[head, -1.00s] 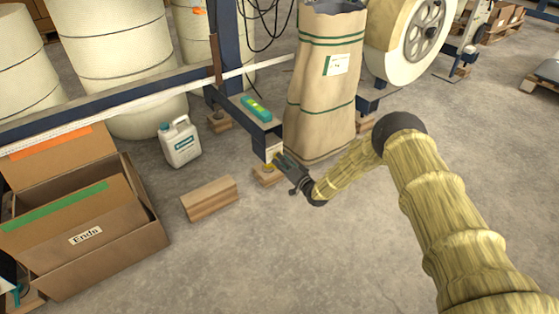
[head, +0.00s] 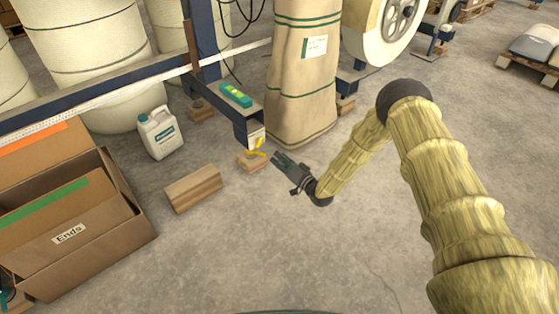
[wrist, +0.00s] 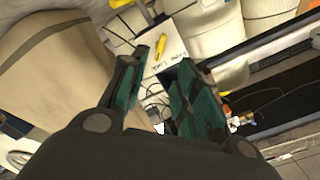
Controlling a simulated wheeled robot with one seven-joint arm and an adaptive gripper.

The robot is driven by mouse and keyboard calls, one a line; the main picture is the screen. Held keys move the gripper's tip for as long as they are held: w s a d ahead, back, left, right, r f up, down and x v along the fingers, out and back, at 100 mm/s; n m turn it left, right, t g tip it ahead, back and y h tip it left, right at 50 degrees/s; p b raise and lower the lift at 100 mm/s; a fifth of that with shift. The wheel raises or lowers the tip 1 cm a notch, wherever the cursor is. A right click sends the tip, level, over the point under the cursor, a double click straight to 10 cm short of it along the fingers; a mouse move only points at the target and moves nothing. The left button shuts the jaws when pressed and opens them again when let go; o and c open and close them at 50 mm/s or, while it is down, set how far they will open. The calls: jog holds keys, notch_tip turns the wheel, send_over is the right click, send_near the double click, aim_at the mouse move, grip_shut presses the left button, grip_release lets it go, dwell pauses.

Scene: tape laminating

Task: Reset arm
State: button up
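My gripper (head: 281,163) is in the middle of the head view, at the end of my yellow-sleeved arm. It points left toward the end of the blue beam and stands apart from it. In the wrist view the two green-padded fingers (wrist: 158,90) are spread with a gap between them and nothing held. Beyond them is a white labelled box (wrist: 172,50) with a yellow piece (wrist: 160,45) on it. In the head view the white box (head: 256,135) is on the beam end, with the yellow piece (head: 258,143) at its face.
A tall tan sack (head: 305,85) stands close behind my gripper. A green device (head: 236,95) lies on the blue beam. A wooden block (head: 193,190), a white jug (head: 160,133) and a cardboard "Ends" box (head: 85,245) are to the left. The floor in front is clear.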

jog(key=shift+s, duration=0.1)
jog(key=s+d+f+g+h+p, duration=0.2)
jog(key=s+f, duration=0.1)
jog(key=s, duration=0.6)
jog(key=s+d+f+g+h+p, duration=0.1)
jog(key=s+f+g+h, duration=0.15)
jog(key=s, duration=0.65)
jog(key=s+d+f+g+h+p, duration=0.2)
jog(key=s+f+g, duration=0.1)
jog(key=s, duration=0.6)
jog(key=s+d+r+n+g+h+p, duration=0.1)
jog(key=s+d+r+g, duration=0.2)
jog(key=s, duration=0.7)
jog(key=s+d+r+g+h+p, duration=0.1)
jog(key=s+d+r+g+h, duration=0.2)
jog(key=s, duration=0.7)
jog(key=s+d+r+n+g+p, duration=0.1)
jog(key=s+d+r, duration=0.3)
jog(key=s, duration=0.6)
notch_tip(320, 180, up, 36)
jog(key=p, duration=3.8)
jog(key=shift+s+d+r, duration=0.2)
jog(key=shift+d+r, duration=0.05)
jog(key=shift+d, duration=0.1)
